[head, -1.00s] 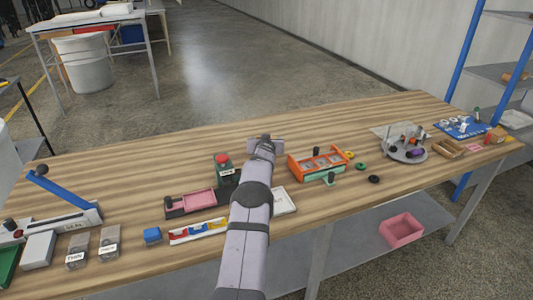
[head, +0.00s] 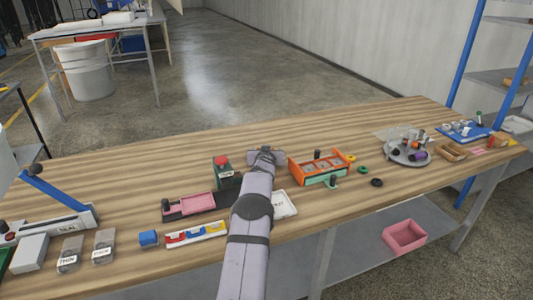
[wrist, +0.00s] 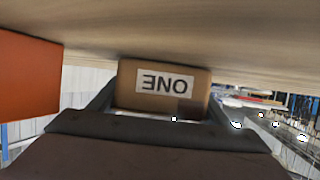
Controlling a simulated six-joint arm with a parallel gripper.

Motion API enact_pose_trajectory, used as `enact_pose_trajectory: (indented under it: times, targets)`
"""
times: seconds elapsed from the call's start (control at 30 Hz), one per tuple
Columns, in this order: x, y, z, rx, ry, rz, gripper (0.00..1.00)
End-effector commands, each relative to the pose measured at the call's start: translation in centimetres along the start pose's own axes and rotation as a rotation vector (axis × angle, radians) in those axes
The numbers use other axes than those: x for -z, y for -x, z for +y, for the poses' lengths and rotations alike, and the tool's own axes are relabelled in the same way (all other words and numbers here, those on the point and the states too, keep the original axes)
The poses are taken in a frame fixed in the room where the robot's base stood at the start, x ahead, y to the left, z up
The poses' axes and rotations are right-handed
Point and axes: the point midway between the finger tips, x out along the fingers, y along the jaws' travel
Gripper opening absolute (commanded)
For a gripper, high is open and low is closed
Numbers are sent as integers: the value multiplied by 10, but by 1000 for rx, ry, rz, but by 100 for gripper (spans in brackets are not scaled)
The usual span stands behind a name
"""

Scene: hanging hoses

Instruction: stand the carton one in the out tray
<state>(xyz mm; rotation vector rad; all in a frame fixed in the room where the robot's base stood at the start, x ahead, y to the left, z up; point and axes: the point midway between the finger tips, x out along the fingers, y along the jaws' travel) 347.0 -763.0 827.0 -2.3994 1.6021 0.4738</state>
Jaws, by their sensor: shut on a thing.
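In the wrist view, the brown carton (wrist: 186,102) with a white label reading ONE is held between the fingers of my gripper (wrist: 160,108). The label and the scene are upside down there, with the wood tabletop along the top of the picture. The carton lies close to the tabletop; I cannot tell if it touches. In the head view, my gripper (head: 266,156) is over the middle of the table, and the carton is hidden by it. A white tray (head: 285,205) sits right of my arm, partly hidden; no label on it is readable.
An orange-framed rack (head: 319,168) stands right of my gripper; an orange block (wrist: 28,88) fills the wrist view's left side. A green box with a red button (head: 222,163) and a pink tray (head: 190,204) are to the left. The table behind my gripper is clear.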

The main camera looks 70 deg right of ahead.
Motion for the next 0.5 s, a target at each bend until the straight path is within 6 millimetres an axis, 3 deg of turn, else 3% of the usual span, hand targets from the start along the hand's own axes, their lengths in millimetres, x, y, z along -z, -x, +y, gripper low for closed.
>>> enact_pose_trajectory:
  times: [0.47, 0.5]
  targets:
    - [-18, -6, 0, 0, -1, -10, 48]
    - [-19, -6, 0, 0, -1, -12, 72]
